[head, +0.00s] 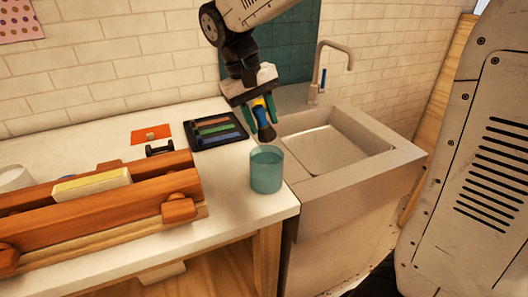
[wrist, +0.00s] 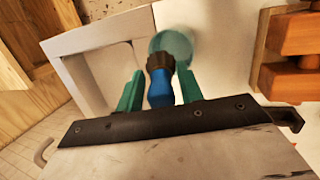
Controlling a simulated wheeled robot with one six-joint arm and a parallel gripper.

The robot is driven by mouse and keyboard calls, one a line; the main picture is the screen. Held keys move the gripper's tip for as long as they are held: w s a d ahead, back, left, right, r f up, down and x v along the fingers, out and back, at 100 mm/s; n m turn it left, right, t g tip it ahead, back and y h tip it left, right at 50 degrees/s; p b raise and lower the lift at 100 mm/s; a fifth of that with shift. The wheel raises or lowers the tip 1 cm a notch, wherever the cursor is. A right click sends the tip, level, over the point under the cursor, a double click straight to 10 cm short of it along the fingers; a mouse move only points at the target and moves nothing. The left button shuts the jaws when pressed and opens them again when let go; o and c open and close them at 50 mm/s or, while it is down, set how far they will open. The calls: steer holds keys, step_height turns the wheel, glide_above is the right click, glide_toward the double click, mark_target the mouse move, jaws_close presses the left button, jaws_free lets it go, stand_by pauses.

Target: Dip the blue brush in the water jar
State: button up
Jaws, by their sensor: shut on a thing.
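My gripper (head: 262,107) is shut on the blue brush (head: 264,132), which hangs with its dark bristle end downward. The wrist view shows the brush's blue handle (wrist: 160,88) between my two green fingers (wrist: 160,80). The water jar (head: 266,172), a teal see-through cylinder, stands upright near the counter's front right edge. In the head view the brush tip appears just above the jar's far rim; it looks outside the water. In the wrist view the jar (wrist: 174,42) shows beyond the brush's dark end, which overlaps its edge.
A dark tray (head: 238,141) with several coloured sticks lies left of the jar. A wooden rack (head: 110,222) holding a pale yellow block fills the counter's left. An orange card (head: 140,136) and a small black object (head: 160,149) lie behind. A sink (head: 375,165) with a tap (head: 318,75) is right.

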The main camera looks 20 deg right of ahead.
mark_target(263, 106)
steer(key=shift+r, duration=0.1)
steer(key=shift+r, duration=1.9)
